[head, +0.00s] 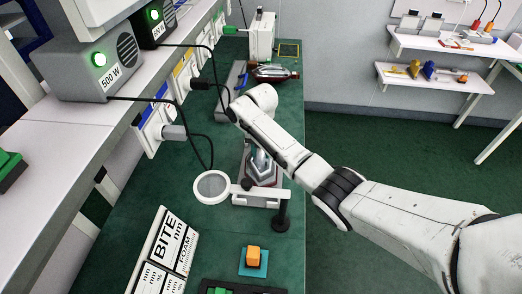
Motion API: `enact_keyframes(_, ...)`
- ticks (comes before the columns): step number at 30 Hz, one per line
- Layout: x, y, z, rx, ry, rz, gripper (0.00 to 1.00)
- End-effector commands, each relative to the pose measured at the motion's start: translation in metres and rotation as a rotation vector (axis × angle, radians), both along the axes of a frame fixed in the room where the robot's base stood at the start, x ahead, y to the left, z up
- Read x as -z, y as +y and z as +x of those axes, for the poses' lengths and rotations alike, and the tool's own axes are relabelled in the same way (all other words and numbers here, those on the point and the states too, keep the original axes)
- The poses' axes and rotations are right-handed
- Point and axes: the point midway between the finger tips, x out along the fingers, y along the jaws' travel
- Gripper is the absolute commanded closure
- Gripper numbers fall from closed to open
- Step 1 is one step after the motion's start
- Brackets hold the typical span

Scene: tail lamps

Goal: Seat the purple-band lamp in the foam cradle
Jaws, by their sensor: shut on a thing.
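My arm reaches in from the right over the green bench, and its wrist end is above the middle of the bench. My gripper's fingers are hidden behind the arm, so what they hold does not show. Partly under the arm, a dark red and pale lamp-like piece (263,167) sits in or on a grey fixture (255,201). A dark red lamp (275,72) lies farther back on the bench. No purple band can be made out on either, and I cannot tell which thing is the foam cradle.
A round magnifier (212,186) on a dark post (282,214) stands just in front of the fixture. Cables hang from wall sockets (158,124) at the left. A foam sign (163,255) and an orange block (253,254) are nearer. Bare bench lies left of centre.

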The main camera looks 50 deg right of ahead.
Motion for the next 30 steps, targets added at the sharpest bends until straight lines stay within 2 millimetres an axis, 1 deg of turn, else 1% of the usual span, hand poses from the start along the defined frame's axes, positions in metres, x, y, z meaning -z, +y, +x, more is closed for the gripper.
enact_keyframes(21,-0.0014,-0.0001,0.0004,0.0,0.0,0.0,1.0)
enact_keyframes(30,0.0061,-0.0001,0.0006,0.0,-0.001,-0.001,1.0)
